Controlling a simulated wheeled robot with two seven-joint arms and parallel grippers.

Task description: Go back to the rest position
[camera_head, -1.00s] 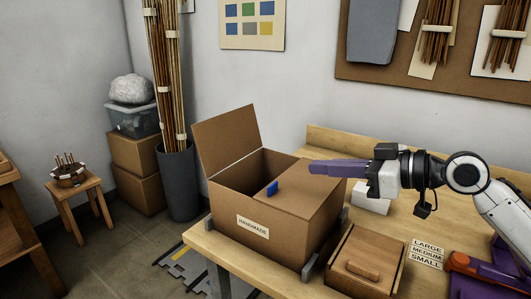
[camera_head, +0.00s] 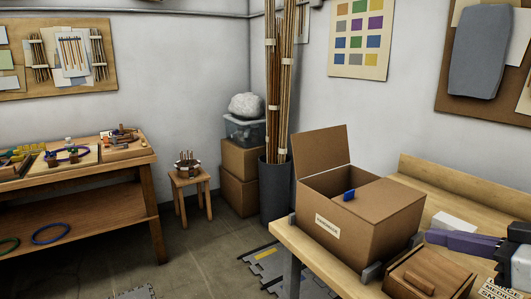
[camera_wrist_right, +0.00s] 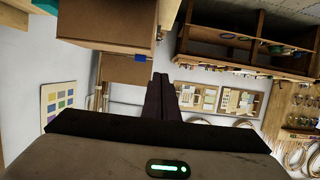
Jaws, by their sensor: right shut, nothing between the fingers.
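My right gripper (camera_head: 432,236) comes in from the right edge in the head view. Its dark purple fingers are together and hold nothing; they point left, beside the cardboard box. In the right wrist view the shut fingers (camera_wrist_right: 160,97) point out over the room, with no object between them. My left gripper is not in either view.
An open cardboard box (camera_head: 385,220) with a raised flap and a blue piece stands on the right workbench (camera_head: 291,240). A wooden lidded box (camera_head: 405,292) is in front.

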